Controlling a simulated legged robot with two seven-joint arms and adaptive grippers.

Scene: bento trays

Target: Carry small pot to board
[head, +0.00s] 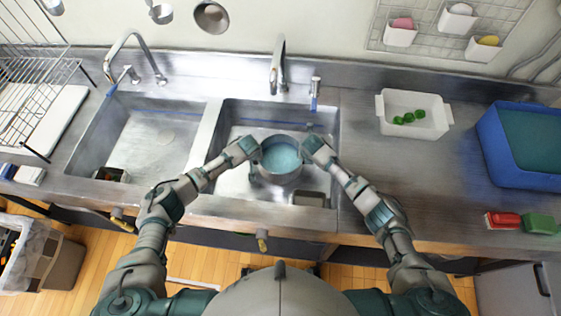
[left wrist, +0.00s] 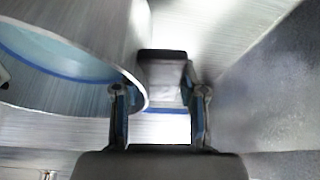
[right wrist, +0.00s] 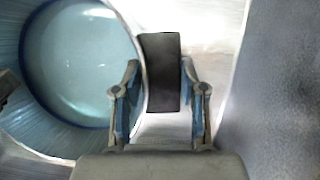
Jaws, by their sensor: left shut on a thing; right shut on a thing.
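The small pot (head: 281,160) is a round metal pot with a pale blue inside, in or just over the right-hand sink; I cannot tell whether it touches the bottom. My left gripper (head: 252,147) is shut on its left side and my right gripper (head: 314,147) on its right side. The pot wall (left wrist: 95,110) reaches between the fingers in the left wrist view. The pot (right wrist: 82,62) also shows in the right wrist view, with a dark flat piece, perhaps its handle, between the fingers. A white board (head: 62,118) lies at the far left, partly behind the wire rack.
Faucets (head: 278,65) stand behind both sinks. The left sink (head: 150,140) is mostly empty. The wire rack (head: 38,75) stands at the left.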

